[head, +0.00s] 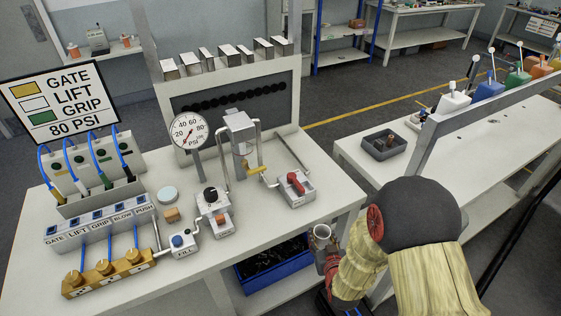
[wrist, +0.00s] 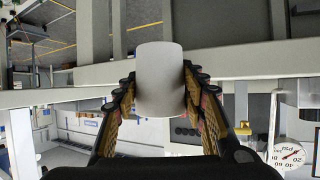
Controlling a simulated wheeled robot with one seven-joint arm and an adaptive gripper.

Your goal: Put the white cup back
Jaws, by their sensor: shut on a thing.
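The white cup (wrist: 160,82) is between the two fingers of my gripper (wrist: 158,92) in the wrist view, with a finger pressed on each side. My gripper is shut on it. My own arm hides part of the gripper there.
The workbench carries a gauge (head: 188,131), a red-handled valve box (head: 296,187), a pale round disc (head: 167,193) and a labelled connector panel (head: 100,225). The blue bin (head: 275,265) is below the bench. A dark tray (head: 384,145) sits on the right table.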

